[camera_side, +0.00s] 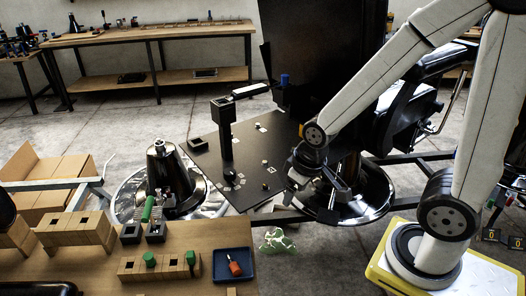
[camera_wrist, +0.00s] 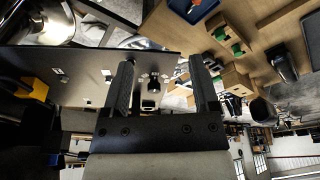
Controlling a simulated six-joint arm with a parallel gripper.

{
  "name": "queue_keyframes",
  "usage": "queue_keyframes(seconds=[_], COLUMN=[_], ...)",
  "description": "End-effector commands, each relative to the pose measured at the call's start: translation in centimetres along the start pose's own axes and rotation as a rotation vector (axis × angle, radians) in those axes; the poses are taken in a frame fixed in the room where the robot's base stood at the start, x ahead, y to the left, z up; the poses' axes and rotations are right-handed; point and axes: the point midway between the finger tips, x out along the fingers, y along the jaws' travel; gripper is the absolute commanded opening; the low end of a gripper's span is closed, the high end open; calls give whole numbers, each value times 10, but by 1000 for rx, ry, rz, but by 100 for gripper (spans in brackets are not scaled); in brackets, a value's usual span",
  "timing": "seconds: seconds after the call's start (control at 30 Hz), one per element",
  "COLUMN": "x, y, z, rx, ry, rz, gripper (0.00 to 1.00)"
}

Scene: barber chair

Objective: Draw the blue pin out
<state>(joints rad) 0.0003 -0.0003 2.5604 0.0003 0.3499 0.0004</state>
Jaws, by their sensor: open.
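The blue pin (camera_side: 285,79) stands upright in the top of a black block (camera_side: 284,96) at the back edge of the dark panel, in front of the tall black chair back. I cannot make the pin out in the wrist view. My gripper (camera_side: 335,192) is low over the right side of the panel, well below and to the right of the pin. In the wrist view, my gripper (camera_wrist: 160,72) has its two dark fingers spread apart. A small dark knob with pale marks around it (camera_wrist: 152,83) shows beyond them on the panel.
A black post (camera_side: 226,125) with a pale-topped lever (camera_side: 250,90) rises left of the pin. The dark panel (camera_side: 205,158) carries small fittings. Wooden blocks with green pegs (camera_side: 155,268) and a blue tray (camera_side: 220,269) with an orange-red item lie on the front bench.

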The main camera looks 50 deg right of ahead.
Motion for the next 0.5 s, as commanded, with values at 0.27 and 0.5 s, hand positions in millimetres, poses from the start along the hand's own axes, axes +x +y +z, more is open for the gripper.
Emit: queue_keyframes(seconds=[0.27,0.5], x=[-1,-7], y=[5,30], z=[-14,-67], rx=[16,84], ry=[10,51], rz=[4,23], gripper=[79,79])
